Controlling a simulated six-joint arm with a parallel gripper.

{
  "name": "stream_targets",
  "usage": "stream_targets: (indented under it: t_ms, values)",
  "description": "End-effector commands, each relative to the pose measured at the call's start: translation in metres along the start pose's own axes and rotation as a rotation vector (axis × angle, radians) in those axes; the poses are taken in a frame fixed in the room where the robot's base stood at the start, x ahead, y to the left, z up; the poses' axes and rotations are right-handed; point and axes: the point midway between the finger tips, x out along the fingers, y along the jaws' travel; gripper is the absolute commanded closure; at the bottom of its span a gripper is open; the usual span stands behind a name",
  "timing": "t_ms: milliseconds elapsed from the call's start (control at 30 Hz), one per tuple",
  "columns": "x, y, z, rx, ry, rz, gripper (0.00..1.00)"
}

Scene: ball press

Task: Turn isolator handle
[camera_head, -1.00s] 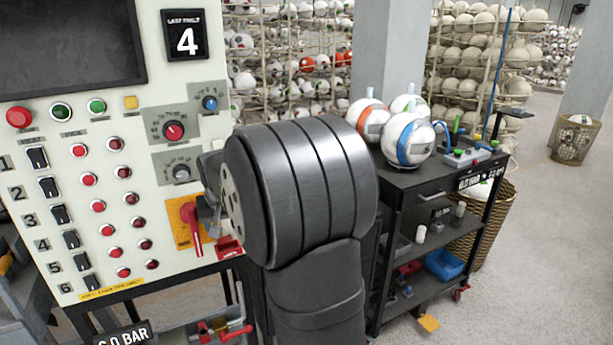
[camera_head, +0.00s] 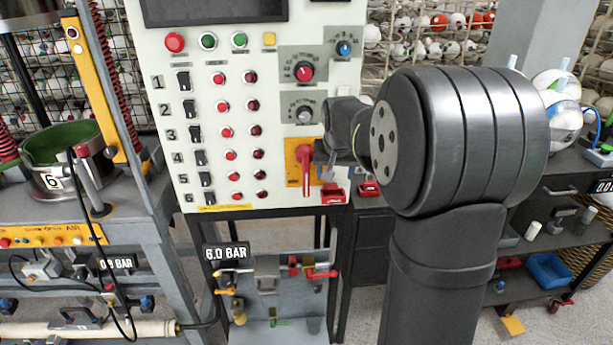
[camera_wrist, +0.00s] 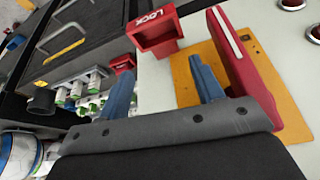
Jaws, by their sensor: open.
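The isolator handle (camera_head: 306,172) is a red lever on a yellow-orange plate (camera_head: 292,168) at the panel's lower right, and it hangs downward. In the wrist view the red handle (camera_wrist: 246,70), with a white stripe, stands right of both blue fingers, close beside the right one. My gripper (camera_wrist: 160,65) is open, with nothing between its fingers. In the head view my gripper (camera_head: 328,174) is just right of the handle, partly hidden by my dark wrist. Whether the right finger touches the handle is unclear.
A red LOCK box (camera_wrist: 155,30) is on the panel near the fingers; a second red box (camera_head: 370,190) sits to its right. Panel buttons (camera_head: 230,130) are left of the plate. A press bench (camera_head: 75,215) stands at left, a black cart (camera_head: 560,225) with balls at right.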

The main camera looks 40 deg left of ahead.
Motion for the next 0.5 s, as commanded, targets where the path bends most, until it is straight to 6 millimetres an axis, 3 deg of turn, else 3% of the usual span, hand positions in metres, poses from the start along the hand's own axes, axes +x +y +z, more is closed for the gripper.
stream_targets:
  t_ms: [33,100,500]
  values:
    - [0.000,0.000,0.000,0.000,0.001,0.000,0.50]
    - [0.001,0.000,0.000,-0.003,0.009,-0.004,0.62]
    - [0.018,-0.005,0.004,-0.064,0.276,-0.084,0.62]
